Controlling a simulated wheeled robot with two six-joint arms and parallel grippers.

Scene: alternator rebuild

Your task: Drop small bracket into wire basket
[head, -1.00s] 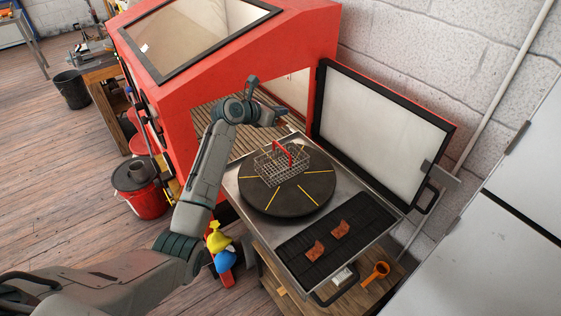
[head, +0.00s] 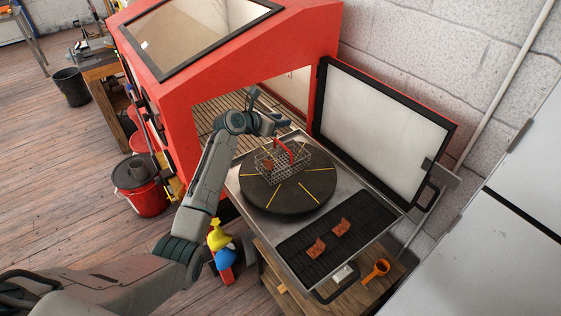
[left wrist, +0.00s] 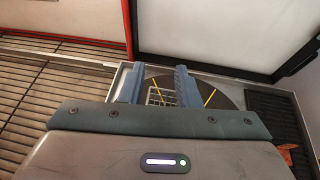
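The wire basket (head: 290,167) with a red handle stands on the round dark turntable (head: 290,203). A small rust-brown bracket (head: 268,165) shows inside the basket at its left end. Two more rust-brown brackets, one (head: 316,248) nearer and one (head: 341,227) farther, lie on the black ribbed mat (head: 300,262). My left gripper (head: 284,121) is above and behind the basket, apart from it. In the left wrist view its two blue-grey fingers (left wrist: 156,88) stand apart with nothing between them, and part of the basket grid shows beyond. My right gripper is not in view.
The red cabinet (head: 240,55) stands behind the turntable with its door (head: 375,125) swung open to the right. A slatted floor shows inside. An orange cup-like object (head: 378,268) sits on the wooden shelf at the lower right. A red bucket (head: 143,190) stands at the left.

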